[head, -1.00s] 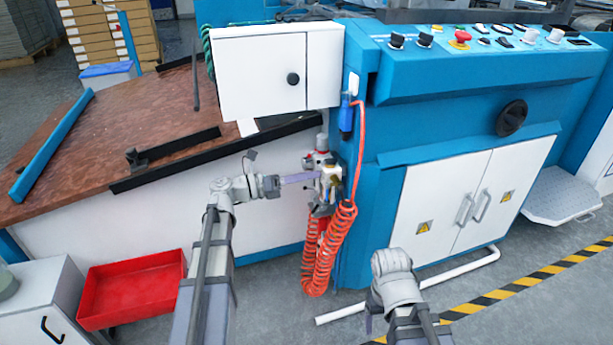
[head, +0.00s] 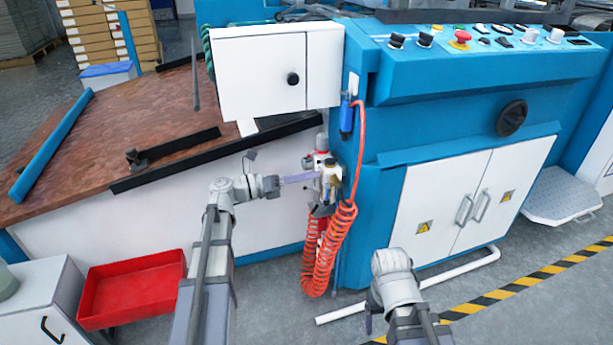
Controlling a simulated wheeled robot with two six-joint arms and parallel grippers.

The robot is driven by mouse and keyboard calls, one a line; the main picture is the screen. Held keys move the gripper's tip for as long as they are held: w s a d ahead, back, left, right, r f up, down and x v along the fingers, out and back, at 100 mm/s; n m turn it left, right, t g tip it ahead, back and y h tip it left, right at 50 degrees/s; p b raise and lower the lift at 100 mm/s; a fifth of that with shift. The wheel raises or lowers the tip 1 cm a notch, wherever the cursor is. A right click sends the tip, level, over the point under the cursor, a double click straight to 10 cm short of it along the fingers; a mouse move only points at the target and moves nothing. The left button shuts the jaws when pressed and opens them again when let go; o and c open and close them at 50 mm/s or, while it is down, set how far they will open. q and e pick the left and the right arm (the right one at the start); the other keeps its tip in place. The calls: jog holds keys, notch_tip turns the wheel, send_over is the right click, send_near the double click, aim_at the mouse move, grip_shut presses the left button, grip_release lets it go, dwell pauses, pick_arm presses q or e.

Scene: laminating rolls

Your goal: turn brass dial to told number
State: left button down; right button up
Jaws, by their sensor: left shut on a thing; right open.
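The brass dial (head: 331,163) is a small yellowish part on the grey and white valve unit (head: 321,185) at the side of the blue machine. Its number cannot be read from here. My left gripper (head: 316,176) reaches in from the left with its fingers at the valve unit, and it is shut on what looks like the brass dial. The fingertips are too small to see clearly. My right gripper (head: 368,322) is low in front of the machine, away from the dial, and open, mostly hidden behind its own wrist.
A coiled orange hose (head: 330,245) hangs just below and right of the valve unit. A white cabinet box (head: 275,75) juts out above. A red tray (head: 130,290) stands low at left. A white pipe (head: 410,283) lies on the floor near my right arm.

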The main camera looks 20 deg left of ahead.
pick_arm(q)
jog(key=n, duration=3.2)
jog(key=shift+n, duration=0.4)
dwell(0.3)
jog(key=shift+m, duration=0.3)
dwell(0.4)
